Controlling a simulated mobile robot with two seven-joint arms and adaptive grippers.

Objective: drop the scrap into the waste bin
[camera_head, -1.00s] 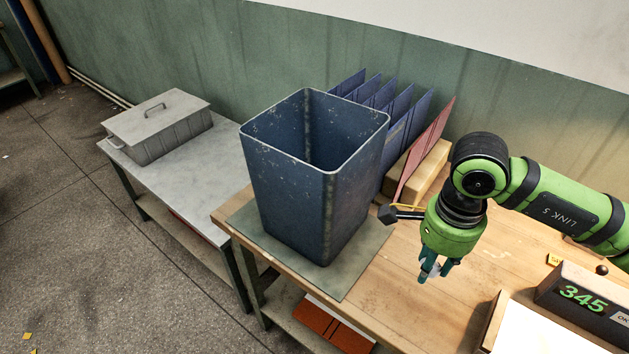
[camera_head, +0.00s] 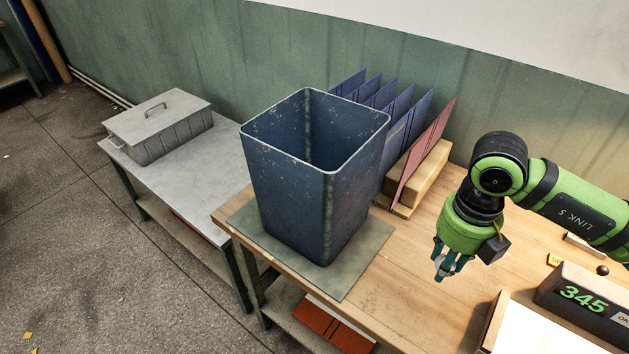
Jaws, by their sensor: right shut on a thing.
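The waste bin (camera_head: 290,215) is a tall, square, dark blue container. It stands upright on a grey-green mat (camera_head: 355,272) at the left end of the wooden table, and its top is open. My right gripper (camera_head: 440,277) points down above the table, to the right of the bin and lower than its rim. It is shut on a small greyish piece, probably the scrap (camera_head: 439,264), which is mostly hidden between the fingers. The left gripper is not in view.
Blue upright panels (camera_head: 402,125) and a red one (camera_head: 425,150) stand in a wooden rack (camera_head: 428,172) behind the bin. A display reading 345 (camera_head: 583,299) and a white-topped tray (camera_head: 535,330) are at right. A lidded metal box (camera_head: 160,128) sits on the left table.

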